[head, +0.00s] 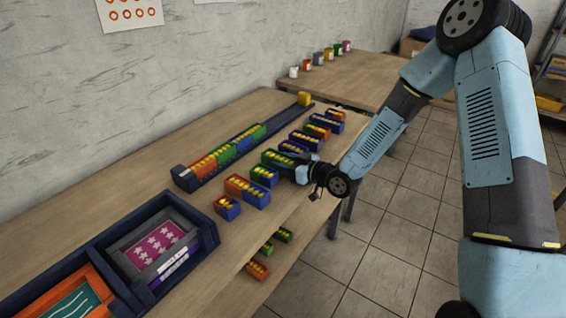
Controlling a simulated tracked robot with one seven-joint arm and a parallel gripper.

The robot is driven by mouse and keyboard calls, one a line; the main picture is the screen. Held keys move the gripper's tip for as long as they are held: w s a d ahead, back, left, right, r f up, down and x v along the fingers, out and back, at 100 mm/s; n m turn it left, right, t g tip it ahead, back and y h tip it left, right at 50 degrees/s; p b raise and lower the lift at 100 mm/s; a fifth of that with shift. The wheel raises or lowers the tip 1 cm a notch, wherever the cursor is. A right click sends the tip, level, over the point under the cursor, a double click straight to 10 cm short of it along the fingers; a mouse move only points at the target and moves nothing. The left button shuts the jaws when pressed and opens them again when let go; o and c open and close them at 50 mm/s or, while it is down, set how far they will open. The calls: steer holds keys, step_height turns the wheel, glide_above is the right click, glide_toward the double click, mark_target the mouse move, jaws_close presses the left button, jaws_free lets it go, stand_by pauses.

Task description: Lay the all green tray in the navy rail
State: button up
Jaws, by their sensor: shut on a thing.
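The navy rail (279,119) runs along the table near the wall. Its near part holds trays in orange, green and blue with yellow contents, and its far part is bare. An all green tray (277,160) with yellow contents is in the row of loose trays to the right of the rail. My gripper (301,172) is at the right end of this green tray and appears shut on it. The fingers are small and partly hidden by the wrist, so any gap between the tray and the table cannot be told.
Other loose trays, such as a blue one (293,148) and an orange and blue one (248,191), stand close by. A yellow block (304,98) is at the rail's far end. A navy case (198,218) with framed prints fills the near left.

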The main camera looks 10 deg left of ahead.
steer(key=shift+f, duration=0.15)
steer(key=o, duration=1.1)
steer(key=shift+c, duration=0.2)
steer(key=v, duration=1.4)
